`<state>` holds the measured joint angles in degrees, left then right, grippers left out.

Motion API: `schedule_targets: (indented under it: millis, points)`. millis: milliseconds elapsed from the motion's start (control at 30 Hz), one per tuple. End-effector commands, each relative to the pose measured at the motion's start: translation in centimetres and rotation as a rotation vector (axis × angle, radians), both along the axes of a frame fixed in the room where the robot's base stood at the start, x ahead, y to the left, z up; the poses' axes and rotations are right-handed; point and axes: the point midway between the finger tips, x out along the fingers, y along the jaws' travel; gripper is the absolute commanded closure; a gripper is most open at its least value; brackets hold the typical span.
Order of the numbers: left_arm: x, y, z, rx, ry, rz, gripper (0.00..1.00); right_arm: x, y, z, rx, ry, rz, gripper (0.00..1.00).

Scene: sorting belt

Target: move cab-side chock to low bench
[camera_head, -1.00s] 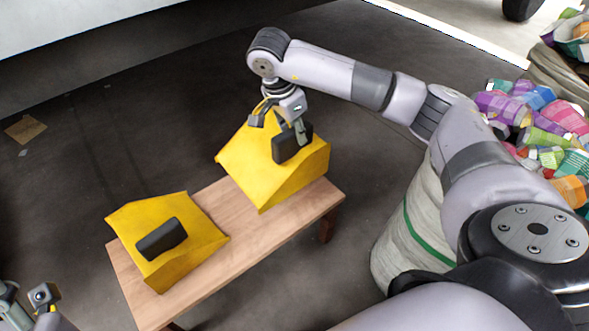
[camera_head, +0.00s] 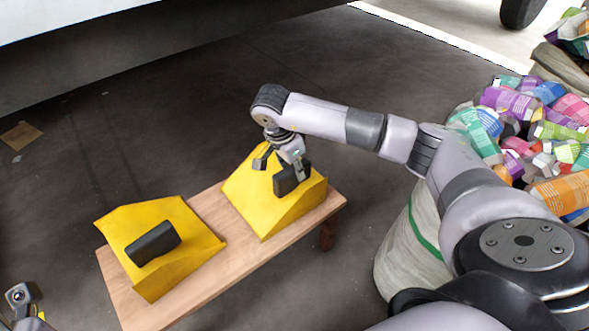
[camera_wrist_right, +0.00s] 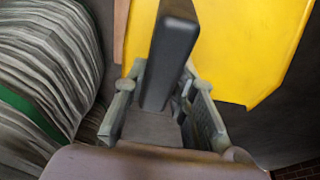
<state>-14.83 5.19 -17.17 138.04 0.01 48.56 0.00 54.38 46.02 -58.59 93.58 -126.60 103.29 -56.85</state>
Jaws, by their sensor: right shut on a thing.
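A yellow wedge chock (camera_head: 268,205) with a black handle (camera_head: 292,178) is at the right end of the wooden low bench (camera_head: 215,287). It looks to rest on the top, though its underside is hidden. My right gripper (camera_head: 281,166) is shut on that black handle from above. In the right wrist view, the fingers (camera_wrist_right: 162,95) stand on both sides of the handle (camera_wrist_right: 170,55), with the yellow body (camera_wrist_right: 245,45) beyond. A second yellow chock (camera_head: 190,245) sits on the bench's left part, apart from the first. My left gripper (camera_head: 25,308) is partly visible at the lower left.
A pale sack with a green stripe (camera_head: 410,250) stands right of the bench, below my right arm. Colourful crushed cartons (camera_head: 510,102) pile up at the right. A large white vehicle-like body (camera_head: 110,30) overhangs the back.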

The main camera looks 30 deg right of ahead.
Motion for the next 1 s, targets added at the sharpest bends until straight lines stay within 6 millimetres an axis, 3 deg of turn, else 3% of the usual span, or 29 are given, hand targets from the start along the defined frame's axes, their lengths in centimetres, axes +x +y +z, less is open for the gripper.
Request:
schedule_targets:
  millis: [233,267,533,867,1000]
  points:
    - [0.0,0.0,0.0,0.001,-0.001,0.000,0.55,0.1,0.0,-0.1,0.000,-0.004,0.000,1.00]
    - [0.0,0.0,0.0,0.001,-0.003,0.000,0.55,0.0,0.0,-0.3,0.000,0.000,0.001,0.75]
    - [0.0,0.0,0.1,0.001,-0.003,0.000,0.55,0.0,0.0,-0.2,0.000,0.001,0.000,0.57]
    - [0.0,0.0,0.2,0.000,-0.004,-0.001,0.55,0.0,0.0,0.0,0.000,0.000,0.000,0.55]
    - [-0.2,0.0,0.7,-0.003,-0.004,-0.001,0.55,0.0,0.3,1.4,0.000,-0.002,0.001,0.55]
